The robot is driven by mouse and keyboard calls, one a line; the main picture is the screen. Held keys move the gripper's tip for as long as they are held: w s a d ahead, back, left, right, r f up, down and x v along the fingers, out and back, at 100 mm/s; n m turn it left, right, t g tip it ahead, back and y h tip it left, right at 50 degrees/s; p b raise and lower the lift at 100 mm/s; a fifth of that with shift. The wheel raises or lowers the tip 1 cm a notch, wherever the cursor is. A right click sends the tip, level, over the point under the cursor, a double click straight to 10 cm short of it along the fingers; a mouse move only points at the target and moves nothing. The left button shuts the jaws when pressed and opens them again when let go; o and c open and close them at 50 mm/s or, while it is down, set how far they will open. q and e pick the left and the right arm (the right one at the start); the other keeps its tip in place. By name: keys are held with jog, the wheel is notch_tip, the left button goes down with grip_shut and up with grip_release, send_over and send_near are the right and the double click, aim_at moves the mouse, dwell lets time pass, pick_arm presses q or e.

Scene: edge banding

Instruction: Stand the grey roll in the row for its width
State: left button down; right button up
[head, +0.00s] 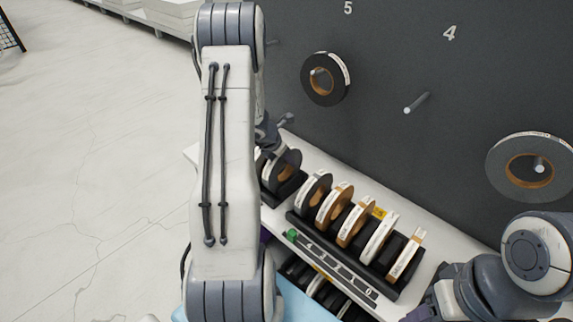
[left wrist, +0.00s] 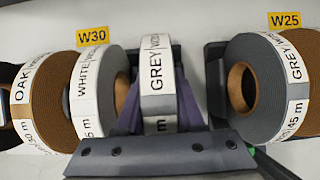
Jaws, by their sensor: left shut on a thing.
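My left gripper (left wrist: 158,118) is shut on the grey roll (left wrist: 157,72), with a purple finger on each side of it. The roll is upright, its GREY label facing the camera. It is beside a white roll (left wrist: 98,85) on the W30 side, left of the rack gap; whether its underside touches the rack is hidden. In the head view my left arm hides most of the gripper, and a dark grey roll shows beside it (head: 287,163) at the left rack. My right arm shows at lower right, its jaws out of view.
Another grey roll (left wrist: 270,85) is by the W25 tag (left wrist: 284,20). The longer rack (head: 300,222) holds several rolls. Rolls hang on the wall pegs; one peg (head: 416,103) is bare.

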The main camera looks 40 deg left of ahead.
pick_arm(q)
jog(key=shift+f, duration=0.5)
jog(key=shift+f, duration=0.1)
jog(key=shift+f+b, duration=0.25)
jog(key=shift+b, duration=0.15)
jog(key=c, duration=0.5)
grip_release()
jog(key=shift+r+p, duration=0.5)
jog(key=shift+p, duration=0.1)
jog(key=p+v, duration=0.2)
jog(key=v, duration=0.9)
jog(key=shift+s+r, duration=0.25)
jog(key=shift+s, duration=0.05)
